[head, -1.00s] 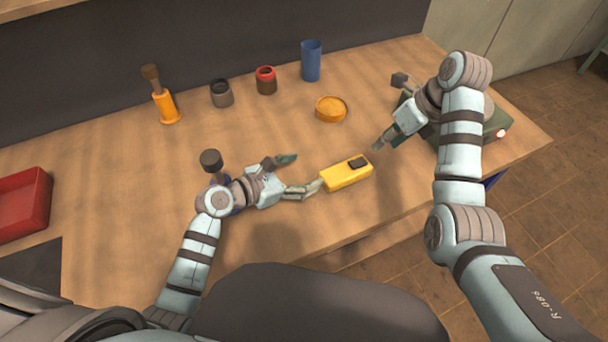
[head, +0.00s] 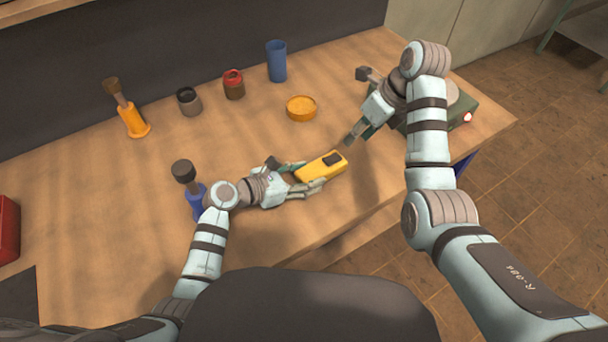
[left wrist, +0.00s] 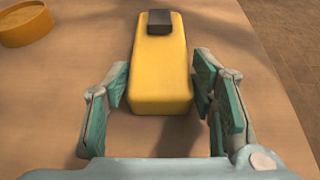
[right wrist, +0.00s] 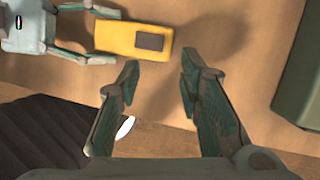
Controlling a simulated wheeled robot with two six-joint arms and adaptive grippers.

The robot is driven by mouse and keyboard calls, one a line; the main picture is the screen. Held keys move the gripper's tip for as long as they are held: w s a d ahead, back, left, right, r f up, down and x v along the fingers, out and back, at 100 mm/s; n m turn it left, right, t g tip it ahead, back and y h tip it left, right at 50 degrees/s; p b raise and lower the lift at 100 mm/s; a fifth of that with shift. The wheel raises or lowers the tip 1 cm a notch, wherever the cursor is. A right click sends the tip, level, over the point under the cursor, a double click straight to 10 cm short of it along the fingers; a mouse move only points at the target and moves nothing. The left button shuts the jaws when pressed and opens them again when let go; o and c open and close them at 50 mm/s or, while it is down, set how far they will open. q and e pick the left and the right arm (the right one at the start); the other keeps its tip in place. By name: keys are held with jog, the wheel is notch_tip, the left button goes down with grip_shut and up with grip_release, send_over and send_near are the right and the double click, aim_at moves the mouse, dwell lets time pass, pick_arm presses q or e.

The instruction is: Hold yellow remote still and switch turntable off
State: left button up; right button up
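The yellow remote (head: 328,166) with a dark button block lies on the table; it also shows in the left wrist view (left wrist: 162,70) and the right wrist view (right wrist: 112,38). My left gripper (head: 308,174) is open, its fingers on either side of the remote's near end. My right gripper (right wrist: 160,78) is open and empty between remote and turntable.
A round yellow dish (head: 301,108), blue cup (head: 277,62), red-topped jar (head: 233,86) and grey jar (head: 189,102) stand farther back. An orange-handled tool (head: 132,120) and a blue-based one (head: 194,198) stand left. A red tray (head: 8,230) is at the left edge.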

pick_arm(q)
jog(key=c, duration=0.6)
jog(key=shift+c, duration=0.9)
pick_arm(e)
jog(key=shift+c, duration=0.8)
jog(key=shift+s+f, duration=0.15)
jog(key=shift+f, duration=0.2)
jog(key=c, duration=0.3)
jog(key=shift+n, duration=0.6)
jog(key=f, duration=0.1)
jog(key=s+d+f, duration=0.1)
jog(key=s+f, duration=0.1)
jog(key=shift+s+d+f, duration=0.15)
jog(key=shift+d+f, duration=0.15)
jog(key=shift+d, duration=0.1)
grip_shut()
notch_tip(320, 180, up, 8)
jog(key=s+n+t+y, duration=0.1)
jog(key=n+t, duration=0.3)
jog(key=n, duration=2.8)
jog(key=shift+s+a+r+n+y, duration=0.15)
jog(key=shift+s+a+n+y, duration=0.25)
jog(key=shift+y, duration=0.5)
